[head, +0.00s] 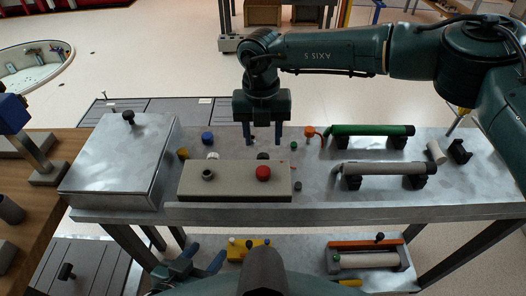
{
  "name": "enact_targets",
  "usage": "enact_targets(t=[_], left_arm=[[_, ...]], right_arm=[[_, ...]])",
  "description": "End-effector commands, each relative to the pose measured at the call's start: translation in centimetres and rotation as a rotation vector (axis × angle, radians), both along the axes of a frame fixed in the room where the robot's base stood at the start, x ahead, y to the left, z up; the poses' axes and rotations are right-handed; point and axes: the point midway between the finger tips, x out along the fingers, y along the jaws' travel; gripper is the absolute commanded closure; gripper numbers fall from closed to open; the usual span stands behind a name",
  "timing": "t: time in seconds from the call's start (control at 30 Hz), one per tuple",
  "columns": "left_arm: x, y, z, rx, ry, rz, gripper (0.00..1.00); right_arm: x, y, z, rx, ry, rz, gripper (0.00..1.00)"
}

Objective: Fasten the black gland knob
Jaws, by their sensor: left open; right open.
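A grey box (235,188) on the metal bench carries a black round fitting with a pale top (208,174) at its left and a red knob (263,173) at its right. A small dark knob (262,156) shows at the box's back edge, and another dark piece (298,186) is at its right end. I cannot tell which black part is the gland knob. My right gripper (263,142) points down, open and empty, above the bench just behind the box. My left gripper (204,258) is open and empty, low in front of the bench.
A silver lidded box (115,165) with a black knob (128,117) stands at left. Green (370,130) and grey (385,168) cylinders rest on cradles at right. A lower shelf holds parts.

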Motion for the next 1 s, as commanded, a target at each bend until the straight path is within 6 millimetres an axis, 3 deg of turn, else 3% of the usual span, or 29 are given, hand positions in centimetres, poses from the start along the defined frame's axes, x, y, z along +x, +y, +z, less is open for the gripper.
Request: enact_targets(t=[0.2, 0.4, 0.73, 1.0], left_arm=[[0.0, 0.0, 0.3, 0.004, 0.0, -0.001, 0.48], [0.0, 0.0, 0.3, 0.006, 0.0, -0.001, 0.48], [0.0, 0.0, 0.2, 0.008, 0.001, -0.002, 0.48], [-0.1, 0.1, 0.2, 0.009, 0.001, -0.003, 0.48]], right_arm=[[-0.1, 0.0, -4.1, 0.001, 0.003, 0.002, 0.52], [-0.1, -0.1, -6.0, 0.002, 0.001, 0.001, 0.52], [-0.1, -0.1, -6.4, 0.002, 0.0, 0.002, 0.52], [-0.1, 0.0, -6.3, 0.003, 0.001, 0.002, 0.73]])
